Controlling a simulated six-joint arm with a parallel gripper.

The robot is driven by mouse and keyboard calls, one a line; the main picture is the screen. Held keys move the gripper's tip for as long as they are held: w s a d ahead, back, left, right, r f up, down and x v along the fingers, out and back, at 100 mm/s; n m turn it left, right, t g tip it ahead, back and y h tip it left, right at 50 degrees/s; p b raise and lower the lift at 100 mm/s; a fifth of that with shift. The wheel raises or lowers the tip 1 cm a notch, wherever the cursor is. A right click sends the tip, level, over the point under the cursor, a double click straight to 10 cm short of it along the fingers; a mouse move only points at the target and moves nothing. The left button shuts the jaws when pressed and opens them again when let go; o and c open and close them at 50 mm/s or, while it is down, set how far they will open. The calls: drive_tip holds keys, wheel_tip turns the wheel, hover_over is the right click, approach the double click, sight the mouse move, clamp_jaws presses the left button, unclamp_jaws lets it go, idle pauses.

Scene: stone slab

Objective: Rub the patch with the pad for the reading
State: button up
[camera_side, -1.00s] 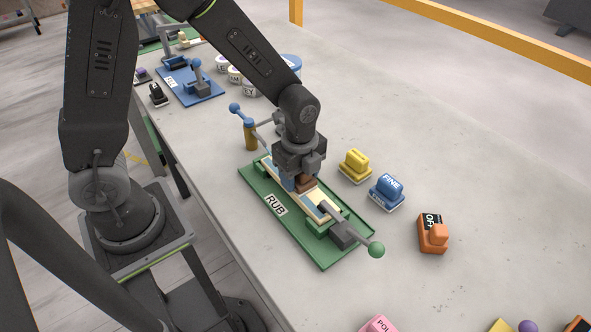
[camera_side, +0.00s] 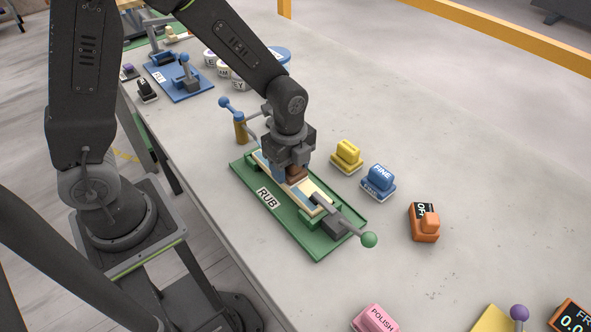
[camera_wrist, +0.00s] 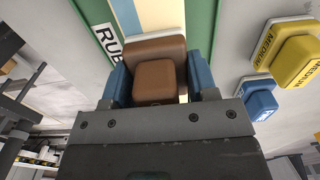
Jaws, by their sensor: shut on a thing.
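My gripper (camera_side: 293,172) is shut on a brown pad (camera_side: 297,174). In the wrist view the pad (camera_wrist: 158,52) sits between the two blue fingers of my gripper (camera_wrist: 160,85). The pad is down at a cream board (camera_side: 318,188) with a blue band (camera_side: 302,197) along it, on a green base (camera_side: 275,220) labelled RUB. In the wrist view the cream and blue board (camera_wrist: 160,14) runs on beyond the pad. The pad and gripper hide the middle of the board, and I cannot tell how firmly they touch.
A grey clamp with a green-knobbed lever (camera_side: 369,240) stands at the base's near end. A blue-knobbed lever on a brown post (camera_side: 240,128) is at the far end. Yellow (camera_side: 347,156), blue FINE (camera_side: 379,180) and orange OFF (camera_side: 425,222) blocks stand to the right.

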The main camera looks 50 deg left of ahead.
sight(300, 185)
drive_tip(key=shift+a+r, duration=0.1)
drive_tip(key=shift+a, duration=1.85)
drive_tip(key=shift+d, duration=1.95)
drive_tip(key=shift+d, duration=1.7)
drive_tip(key=shift+a+f, duration=0.15)
drive_tip(key=shift+a, duration=0.9)
drive_tip(key=shift+a+f, duration=0.1)
drive_tip(key=shift+a, duration=0.9)
drive_tip(key=shift+s+a, duration=0.1)
drive_tip(key=shift+a, duration=1.5)
drive_tip(key=shift+r, duration=0.1)
drive_tip(key=shift+r, duration=3.1)
